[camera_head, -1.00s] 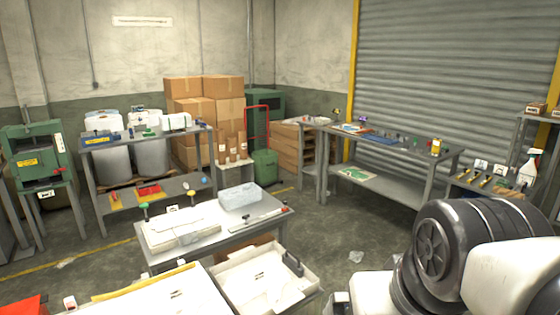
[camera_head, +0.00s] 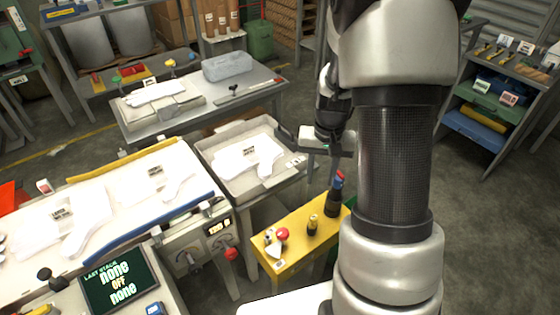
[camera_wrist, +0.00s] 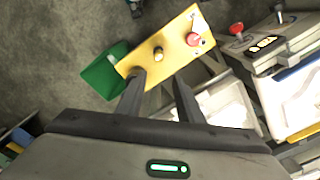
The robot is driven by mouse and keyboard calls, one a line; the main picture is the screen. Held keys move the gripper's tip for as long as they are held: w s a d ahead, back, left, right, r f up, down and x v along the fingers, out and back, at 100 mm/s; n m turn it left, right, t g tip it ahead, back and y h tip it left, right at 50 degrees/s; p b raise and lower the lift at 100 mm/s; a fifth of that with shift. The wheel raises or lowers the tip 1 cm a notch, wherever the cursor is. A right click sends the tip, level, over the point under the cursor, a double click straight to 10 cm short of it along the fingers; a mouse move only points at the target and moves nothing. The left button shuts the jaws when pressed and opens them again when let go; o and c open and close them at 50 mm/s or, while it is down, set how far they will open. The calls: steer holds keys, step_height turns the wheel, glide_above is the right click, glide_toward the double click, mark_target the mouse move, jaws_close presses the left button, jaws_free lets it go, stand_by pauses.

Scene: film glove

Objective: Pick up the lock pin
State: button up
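A yellow-topped stand (camera_head: 298,258) carries several small fittings. One is an upright black-and-brass pin-like piece (camera_head: 313,225), which looks like the lock pin, though I cannot read any label on it. In the wrist view the same piece (camera_wrist: 158,54) stands on the yellow top (camera_wrist: 176,66), beyond the fingertips and roughly between them. My gripper (camera_wrist: 157,78) is open, with nothing between its fingers. In the head view my gripper (camera_head: 325,142) hangs above the stand's far end, partly hidden by my arm.
A red knob (camera_head: 283,233) stands beside the pin. A green bin (camera_wrist: 100,77) is beside the stand. A white tray (camera_head: 222,163) and glove bench (camera_head: 130,190) lie left.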

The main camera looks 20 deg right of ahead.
step_height(320, 180, down, 4)
steer(key=w, duration=0.1)
steer(key=b, duration=0.2)
glide_above(314, 217)
step_height(314, 217, down, 11)
steer(key=shift+f, duration=0.1)
steer(key=shift+f+b, duration=0.65)
steer(key=shift+f, duration=2.1)
